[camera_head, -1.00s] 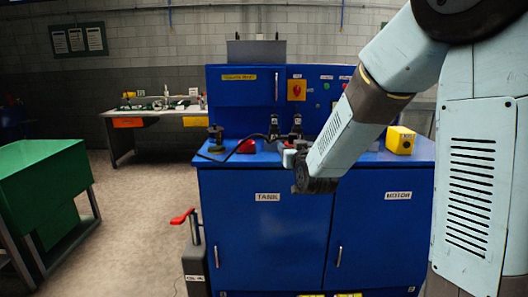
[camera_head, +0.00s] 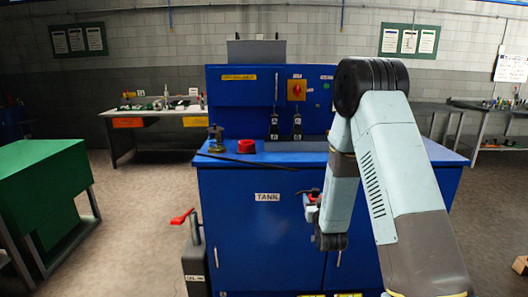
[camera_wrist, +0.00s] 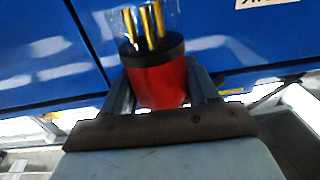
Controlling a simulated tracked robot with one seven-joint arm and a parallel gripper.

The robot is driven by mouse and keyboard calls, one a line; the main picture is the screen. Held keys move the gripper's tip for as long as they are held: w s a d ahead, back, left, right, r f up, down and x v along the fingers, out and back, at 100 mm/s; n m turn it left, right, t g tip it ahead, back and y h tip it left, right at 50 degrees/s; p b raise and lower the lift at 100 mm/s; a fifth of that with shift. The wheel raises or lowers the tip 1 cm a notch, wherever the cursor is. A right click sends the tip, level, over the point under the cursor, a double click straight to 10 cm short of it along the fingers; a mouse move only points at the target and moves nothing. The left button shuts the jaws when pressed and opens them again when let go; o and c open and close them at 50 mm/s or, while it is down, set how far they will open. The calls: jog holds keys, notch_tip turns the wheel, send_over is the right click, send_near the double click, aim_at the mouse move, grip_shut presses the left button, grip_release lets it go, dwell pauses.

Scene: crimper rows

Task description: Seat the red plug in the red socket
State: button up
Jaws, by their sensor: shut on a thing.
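The red plug (camera_wrist: 160,88) is a red cylinder with a black collar and brass pins pointing up in the wrist view, inside a clear shroud. My gripper (camera_wrist: 158,82) is shut on its red body, one finger on each side. In the head view my gripper (camera_head: 312,203) hangs in front of the blue cabinet, below the counter top, mostly hidden by my arm. A round red fitting, seemingly the red socket (camera_head: 246,147), stands on the counter to the left of my gripper and above it in the picture. My gripper is well apart from it.
The blue cabinet (camera_head: 245,235) stands close ahead. A black cable (camera_head: 245,161) lies across its counter by the red fitting, and a dark valve-like post (camera_head: 215,138) stands to the left. A red-handled stand (camera_head: 185,217) and a green bin (camera_head: 40,180) are farther left.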

jog(key=s+d+f, duration=0.2)
jog(key=d+f, duration=0.3)
jog(key=f, duration=0.6)
jog(key=shift+m+h, duration=0.3)
